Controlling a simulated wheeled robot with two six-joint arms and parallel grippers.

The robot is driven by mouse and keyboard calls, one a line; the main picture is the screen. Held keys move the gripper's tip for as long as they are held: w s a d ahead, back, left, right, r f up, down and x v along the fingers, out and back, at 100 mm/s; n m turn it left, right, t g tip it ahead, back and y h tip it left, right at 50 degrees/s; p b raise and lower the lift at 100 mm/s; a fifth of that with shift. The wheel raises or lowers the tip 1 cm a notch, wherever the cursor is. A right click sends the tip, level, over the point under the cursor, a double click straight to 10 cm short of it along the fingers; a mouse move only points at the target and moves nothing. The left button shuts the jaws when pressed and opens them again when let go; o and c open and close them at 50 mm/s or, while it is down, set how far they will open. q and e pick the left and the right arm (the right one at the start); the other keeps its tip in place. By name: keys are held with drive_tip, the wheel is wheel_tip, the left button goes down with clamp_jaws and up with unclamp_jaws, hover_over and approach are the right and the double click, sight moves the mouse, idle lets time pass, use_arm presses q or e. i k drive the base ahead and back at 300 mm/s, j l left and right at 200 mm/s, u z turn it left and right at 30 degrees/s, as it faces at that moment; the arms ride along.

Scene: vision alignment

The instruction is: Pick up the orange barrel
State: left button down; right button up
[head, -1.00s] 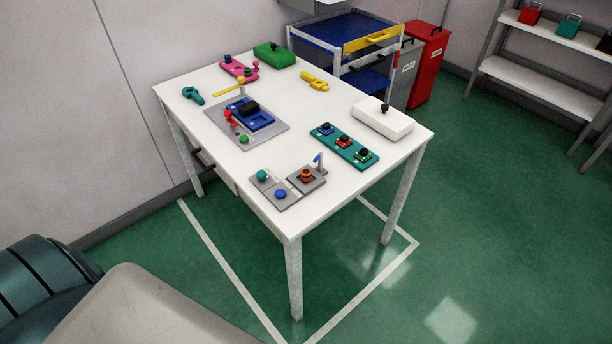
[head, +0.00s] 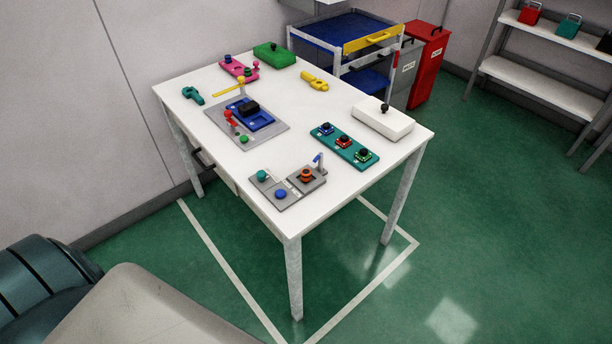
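The orange barrel (head: 306,175) is a small orange round piece with a dark middle. It sits upright on the right part of a grey fixture plate (head: 286,203) near the table's front corner. A teal round piece (head: 262,175) and a blue one (head: 281,194) sit on the same plate, left of the barrel. A small post with a blue part (head: 318,159) stands just behind the barrel. Neither gripper shows in the head view.
The white table (head: 215,178) also bears a teal strip with several modules (head: 325,139), a white box (head: 371,122), a grey plate with a blue tray (head: 274,144) and yellow, pink and green items. A blue cart (head: 320,30) and red bin (head: 430,62) stand behind. Green floor is clear at right.

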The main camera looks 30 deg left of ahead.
sight(305, 173)
drive_tip(key=u, duration=1.6)
drive_tip(key=i+l, duration=0.1)
drive_tip(key=l, duration=0.4)
drive_tip(key=i+l, duration=0.1)
drive_tip(key=l, duration=0.4)
drive_tip(key=i+l+u, duration=0.1)
drive_tip(key=l, duration=0.35)
drive_tip(key=i+l, duration=0.1)
drive_tip(key=l, duration=0.4)
